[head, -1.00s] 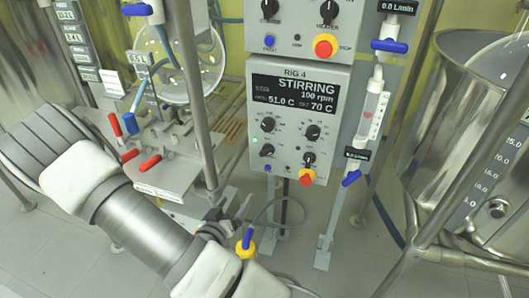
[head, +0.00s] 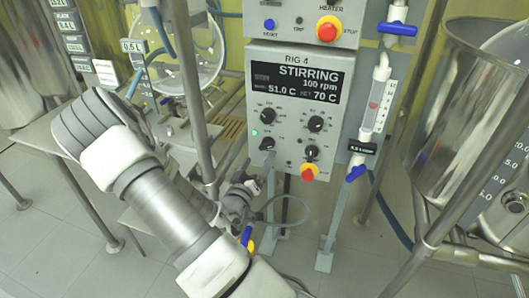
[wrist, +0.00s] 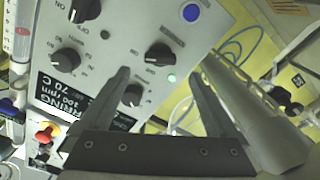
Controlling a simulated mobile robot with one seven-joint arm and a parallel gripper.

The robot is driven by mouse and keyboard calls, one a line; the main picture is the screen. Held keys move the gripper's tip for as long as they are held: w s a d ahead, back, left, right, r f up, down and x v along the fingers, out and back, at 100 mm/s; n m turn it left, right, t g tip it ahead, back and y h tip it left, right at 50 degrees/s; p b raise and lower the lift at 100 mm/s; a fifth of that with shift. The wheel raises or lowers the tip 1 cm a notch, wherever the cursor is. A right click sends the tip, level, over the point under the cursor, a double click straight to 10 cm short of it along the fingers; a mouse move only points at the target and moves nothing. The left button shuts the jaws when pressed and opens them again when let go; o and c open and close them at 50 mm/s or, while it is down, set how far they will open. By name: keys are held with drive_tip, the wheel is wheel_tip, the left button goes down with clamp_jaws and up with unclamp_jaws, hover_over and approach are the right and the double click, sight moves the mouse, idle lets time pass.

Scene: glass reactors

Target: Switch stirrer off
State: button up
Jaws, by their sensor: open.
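A green light (head: 253,133) is lit. The knob labels are too small to read surely. My gripper (head: 267,161) is just below the lower-left knob. In the wrist view, the panel appears upside down. My open, empty gripper (wrist: 158,76) has the lower-left knob (wrist: 160,54) ahead between its fingertips, apparently untouched.
A red stop button (head: 309,172) sits under the lower-right knob. A blue button (wrist: 190,12) is near the lower-left knob. A flow tube with a blue valve (head: 356,173) stands right of the panel. A metal post (head: 190,90) and glass vessel (head: 192,60) are at left.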

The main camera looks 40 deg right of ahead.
sight(265, 148)
drive_tip(key=x, duration=0.6)
drive_tip(key=shift+w+d+b, duration=0.1)
drive_tip(key=shift+d+b, duration=0.1)
drive_tip(key=shift+b, duration=0.2)
drive_tip(key=shift+c, duration=0.2)
drive_tip(key=c, duration=1.3)
drive_tip(key=shift+c, duration=0.2)
drive_tip(key=shift+n, duration=0.4)
drive_tip(key=n+p, duration=0.1)
drive_tip(key=n, duration=0.4)
drive_tip(key=shift+w+a+n+p, duration=0.1)
drive_tip(key=shift+n+p, duration=0.2)
drive_tip(key=shift+p, duration=0.1)
drive_tip(key=n+p, duration=0.1)
drive_tip(key=n, duration=0.4)
drive_tip(key=shift+f+n, duration=0.15)
drive_tip(key=shift+n, duration=0.15)
